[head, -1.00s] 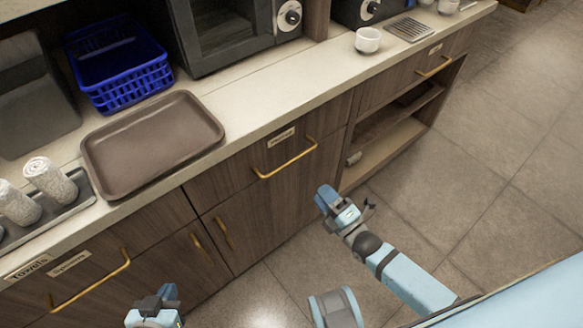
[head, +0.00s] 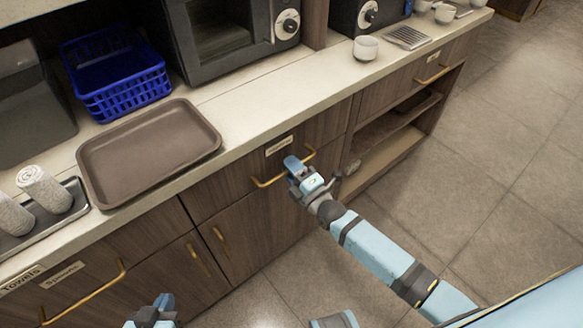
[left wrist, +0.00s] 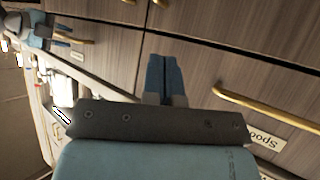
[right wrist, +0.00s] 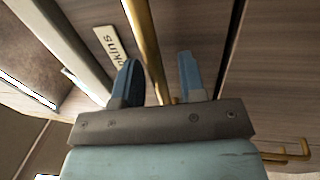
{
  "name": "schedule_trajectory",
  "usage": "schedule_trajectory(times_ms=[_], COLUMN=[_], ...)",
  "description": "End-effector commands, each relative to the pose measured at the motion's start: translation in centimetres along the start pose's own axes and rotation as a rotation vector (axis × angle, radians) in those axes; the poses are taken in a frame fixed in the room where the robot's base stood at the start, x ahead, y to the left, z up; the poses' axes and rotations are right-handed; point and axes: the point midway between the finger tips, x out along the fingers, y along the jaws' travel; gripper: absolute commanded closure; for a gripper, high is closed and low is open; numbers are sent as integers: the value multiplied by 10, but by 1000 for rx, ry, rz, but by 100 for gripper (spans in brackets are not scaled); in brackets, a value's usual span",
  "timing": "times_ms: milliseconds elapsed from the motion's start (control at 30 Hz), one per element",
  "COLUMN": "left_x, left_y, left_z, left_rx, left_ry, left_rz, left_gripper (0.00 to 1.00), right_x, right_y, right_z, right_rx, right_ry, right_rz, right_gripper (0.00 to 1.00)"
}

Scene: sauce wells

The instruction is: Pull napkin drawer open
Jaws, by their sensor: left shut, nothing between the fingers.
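The napkin drawer (head: 232,166) is a brown wood front below the counter and looks shut. Its label (head: 279,146) ends in "pkins" in the right wrist view (right wrist: 110,44). Its brass bar handle (head: 268,183) also shows in the right wrist view (right wrist: 143,35). My right gripper (head: 296,166) is at the right part of this handle. In the right wrist view its fingers (right wrist: 157,80) are apart, with the bar running between them, and are not closed on it. My left gripper (left wrist: 165,60) is shut and empty in front of the lower cabinet fronts.
A brown tray (head: 150,187), blue basket (head: 120,92) and rolled towels (head: 44,188) stand on the counter. The spoons drawer handle (left wrist: 265,107) is near my left gripper. An open shelf (head: 385,155) is to the right. The floor is clear.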

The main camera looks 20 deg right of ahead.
Motion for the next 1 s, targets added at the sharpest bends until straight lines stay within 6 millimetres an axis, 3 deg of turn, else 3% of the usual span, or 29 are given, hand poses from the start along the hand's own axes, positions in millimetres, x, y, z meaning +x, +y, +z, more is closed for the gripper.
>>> schedule_trajectory(times_ms=[67, 100, 233, 267, 667, 867, 1000], left_x=[0, 0, 0, 0, -4, -10, -15], left_y=[0, 0, 0, 0, 0, -2, -2], left_z=[0, 0, 0, 0, -6, -10, -14], left_rx=[0, 0, 1, 1, 5, 9, -8], left_ry=[0, 0, 0, 0, -2, -27, -44], left_rz=[0, 0, 0, 0, -2, -10, -10], left_gripper=[100, 100, 100, 100, 100, 100, 100], right_x=[0, 0, 0, 0, -13, -48, -84], right_y=[0, 0, 0, 0, 5, 13, 21], right_z=[0, 0, 0, 0, 0, 0, 0], right_rx=[0, 0, 0, 0, -1, -1, 0], right_ry=[0, 0, 0, 0, 0, 0, -1], right_rz=[0, 0, 0, 0, -1, -6, -6], right_gripper=[62, 67, 97, 100, 100, 100, 100])
